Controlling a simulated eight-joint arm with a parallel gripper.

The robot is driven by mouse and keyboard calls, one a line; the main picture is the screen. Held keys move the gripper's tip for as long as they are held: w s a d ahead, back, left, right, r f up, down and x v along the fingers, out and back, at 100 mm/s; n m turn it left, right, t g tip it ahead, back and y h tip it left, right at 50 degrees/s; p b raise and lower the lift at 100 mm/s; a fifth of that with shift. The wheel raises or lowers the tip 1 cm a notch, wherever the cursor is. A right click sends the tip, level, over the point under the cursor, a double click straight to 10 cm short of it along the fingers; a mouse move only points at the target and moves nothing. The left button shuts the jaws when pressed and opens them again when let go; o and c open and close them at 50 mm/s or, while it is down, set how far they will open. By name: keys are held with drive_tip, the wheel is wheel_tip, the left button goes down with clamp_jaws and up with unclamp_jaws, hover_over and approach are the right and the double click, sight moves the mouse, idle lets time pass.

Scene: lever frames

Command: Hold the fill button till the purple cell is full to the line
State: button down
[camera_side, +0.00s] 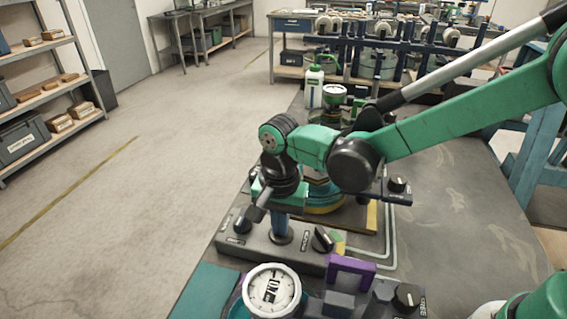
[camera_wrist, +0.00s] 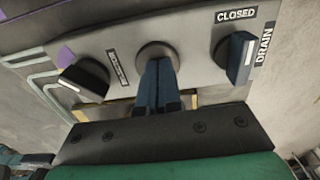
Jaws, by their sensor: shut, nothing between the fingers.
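My gripper (camera_side: 280,233) points straight down with its blue fingers together and nothing between them. In the wrist view its fingertips (camera_wrist: 157,68) are over a round grey button (camera_wrist: 155,49) between two knobs. The button's collar also shows in the side view (camera_side: 285,239). The fingertips are at the button and cover part of it; I cannot tell how far it is pressed. A purple bracket (camera_side: 352,266) stands at the front, right of a round white dial (camera_side: 271,290). The purple cell's fill level and line cannot be made out.
A dark drain knob (camera_wrist: 235,58) beside a CLOSED label is right of the button. Another black knob (camera_wrist: 83,75) with a white mark is on its left. A white bottle (camera_side: 314,88) stands at the bench's back. The bench's right side (camera_side: 450,215) is clear.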

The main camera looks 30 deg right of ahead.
drive_tip(key=shift+f, duration=0.15)
wheel_tip(320, 180, up, 14)
drive_tip(key=shift+r, duration=0.2)
idle(0.5)
idle(0.5)
wheel_tip(320, 180, up, 5)
drive_tip(key=d, duration=0.1)
drive_tip(key=s+d+r+n+t, duration=0.1)
drive_tip(key=s+d+n+t, duration=0.15)
drive_tip(key=d, duration=0.25)
drive_tip(key=s+d+r+n+t, duration=0.1)
drive_tip(key=s+d+n+t, duration=0.15)
drive_tip(key=d, duration=0.35)
drive_tip(key=s+d+f+n+t, duration=0.2)
drive_tip(key=d+f+n, duration=0.1)
drive_tip(key=d+n, duration=0.1)
wheel_tip(320, 180, down, 8)
drive_tip(key=shift+w, duration=0.15)
